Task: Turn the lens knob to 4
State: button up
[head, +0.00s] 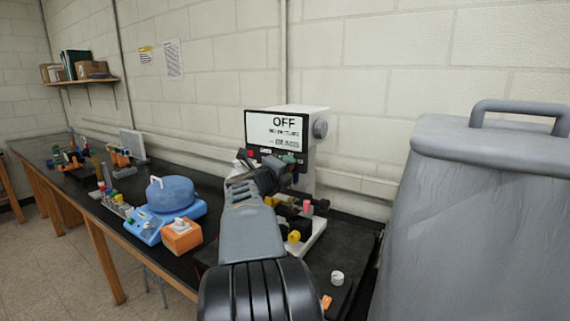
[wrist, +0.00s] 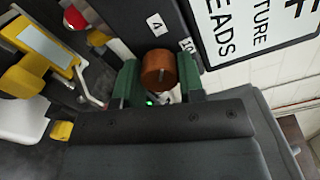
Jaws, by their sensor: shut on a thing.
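A round copper-brown knob (wrist: 158,66) sits between the two green fingers of my gripper (wrist: 158,84) in the wrist view. The fingers are shut on it from both sides. A short dark mark shows on its face; which label it points to I cannot tell. A white label "4" (wrist: 156,25) is just above the knob, and a second, partly cut-off label (wrist: 186,45) is at its upper right. In the head view my gripper (head: 284,170) is at the lower front of the white and black device (head: 276,152); my arm hides the knob there.
The device's screen (head: 275,131) reads OFF, with smaller lines below. A yellow-and-white part (wrist: 45,45) is close left of my gripper in the wrist view. A blue round-lidded device (head: 172,195) and orange box (head: 182,236) stand left. A large grey bin (head: 470,220) stands right.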

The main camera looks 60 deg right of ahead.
jog(key=shift+r+n+p, duration=0.25)
jog(key=shift+n+p, duration=0.05)
jog(key=shift+n, duration=0.3)
jog(key=o, duration=0.9)
jog(key=shift+f, duration=0.2)
jog(key=a+b, duration=0.3)
jog(key=a, duration=1)
jog(key=shift+a, duration=0.4)
jog(key=shift+w+n, duration=0.1)
jog(key=shift+n, duration=0.2)
